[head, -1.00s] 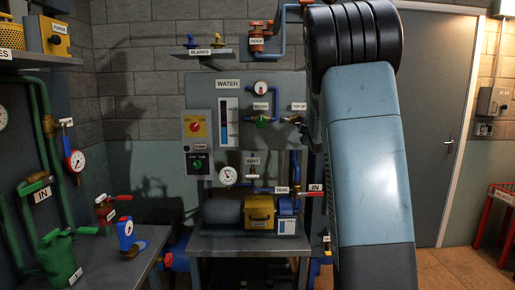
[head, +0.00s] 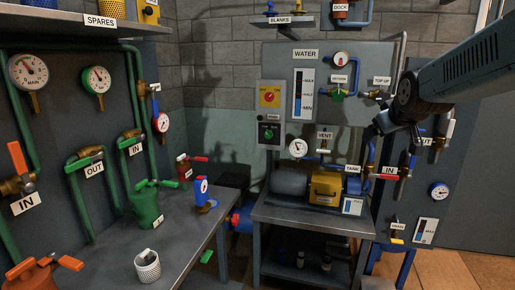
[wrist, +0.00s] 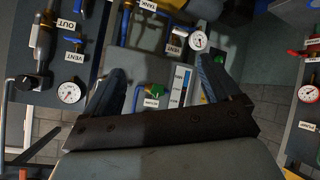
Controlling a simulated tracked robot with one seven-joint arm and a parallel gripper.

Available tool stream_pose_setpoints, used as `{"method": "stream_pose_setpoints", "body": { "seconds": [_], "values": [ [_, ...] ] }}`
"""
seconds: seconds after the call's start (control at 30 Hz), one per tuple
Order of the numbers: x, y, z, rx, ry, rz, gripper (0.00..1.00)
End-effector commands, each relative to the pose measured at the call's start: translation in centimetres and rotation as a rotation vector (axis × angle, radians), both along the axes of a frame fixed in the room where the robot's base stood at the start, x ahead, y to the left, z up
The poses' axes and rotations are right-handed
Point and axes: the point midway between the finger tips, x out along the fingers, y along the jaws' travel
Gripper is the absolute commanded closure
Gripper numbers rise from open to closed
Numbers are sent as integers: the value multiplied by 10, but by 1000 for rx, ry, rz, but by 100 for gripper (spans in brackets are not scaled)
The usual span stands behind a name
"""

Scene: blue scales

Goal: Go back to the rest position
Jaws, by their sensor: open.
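My arm reaches in from the right edge of the head view, in front of the wall panel marked WATER (head: 330,55). My gripper (wrist: 166,78) shows in the wrist view with its two dark fingers spread apart and nothing held between them. In the head view the gripper end is small and dark beneath the arm's black joint, near the TOP UP and IN labels. I cannot tell whether it touches anything there.
A grey bench (head: 310,222) with a yellow box (head: 325,188) stands below the panel. Green pipes and gauges line the left wall. Floor shows at lower right.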

Motion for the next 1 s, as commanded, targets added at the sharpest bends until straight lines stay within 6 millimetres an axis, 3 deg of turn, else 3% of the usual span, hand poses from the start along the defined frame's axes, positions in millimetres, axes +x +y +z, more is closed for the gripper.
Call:
{"method": "stream_pose_setpoints", "body": {
  "seconds": [0.03,0.4,0.53,0.73,1.0],
  "values": [
    [-19,10,-2,35,26,-6,10],
    [-160,79,-38,254,278,-105,10],
    [-199,94,-52,291,352,-145,10],
    [-229,104,-63,313,410,-183,10],
    [-231,105,-64,317,416,-188,10]
  ]
}}
